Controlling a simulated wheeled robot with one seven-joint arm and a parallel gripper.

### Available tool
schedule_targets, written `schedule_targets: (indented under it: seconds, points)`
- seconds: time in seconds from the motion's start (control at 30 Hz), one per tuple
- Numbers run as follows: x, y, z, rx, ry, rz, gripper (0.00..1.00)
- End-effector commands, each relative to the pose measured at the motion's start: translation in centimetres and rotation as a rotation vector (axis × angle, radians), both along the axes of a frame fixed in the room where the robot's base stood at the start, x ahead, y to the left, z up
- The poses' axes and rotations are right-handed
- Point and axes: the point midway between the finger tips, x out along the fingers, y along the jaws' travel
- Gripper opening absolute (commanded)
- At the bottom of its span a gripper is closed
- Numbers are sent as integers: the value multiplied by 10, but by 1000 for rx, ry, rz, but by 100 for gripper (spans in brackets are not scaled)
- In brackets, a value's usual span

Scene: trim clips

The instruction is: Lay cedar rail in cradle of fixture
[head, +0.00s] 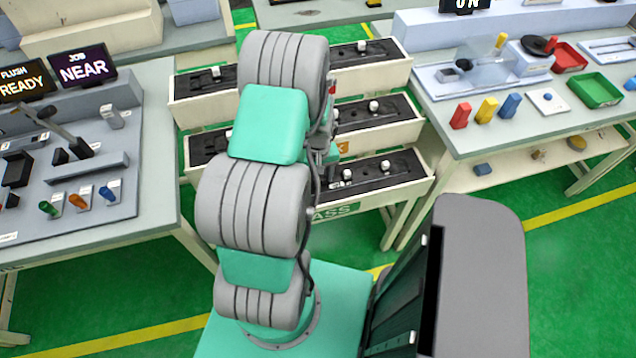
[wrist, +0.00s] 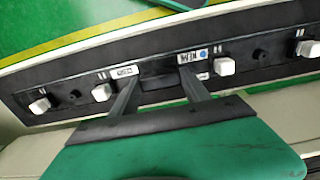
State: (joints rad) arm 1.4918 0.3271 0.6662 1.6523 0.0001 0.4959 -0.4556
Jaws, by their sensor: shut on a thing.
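My gripper (wrist: 157,80) shows in the wrist view, with its two dark fingers either side of a dark raised block at the middle of a long black rail (wrist: 55,88). The rail bears several white square clips and small labels, one with a blue dot. I cannot read a cedar mark on it. The rail lies along a pale bed, and I cannot tell whether it touches that bed. In the head view my arm hides most of the gripper. It stands over a cream tiered rack (head: 405,135) whose rows hold black strips with white knobs.
A left bench (head: 150,150) carries a grey fixture panel (head: 90,190) with coloured pegs and NEAR and READY displays. A right bench (head: 440,110) holds red, yellow and blue blocks, a green tray (head: 596,90) and a red tray (head: 568,58). Green floor shows between them.

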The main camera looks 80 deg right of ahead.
Motion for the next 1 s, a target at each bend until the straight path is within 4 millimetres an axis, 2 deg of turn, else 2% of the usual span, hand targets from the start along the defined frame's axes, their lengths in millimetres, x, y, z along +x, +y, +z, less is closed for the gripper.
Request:
schedule_targets:
  seconds: [0.03,0.23,0.53,0.67,0.77,1.0]
  points:
    - [0,0,0,0,0,0,17]
    - [0,0,0,0,0,0,1]
    - [0,-1,2,-2,0,0,0]
    - [0,-2,10,-4,0,0,0]
    - [0,-3,27,-9,-1,0,0]
    - [-40,33,93,-9,0,-5,0]
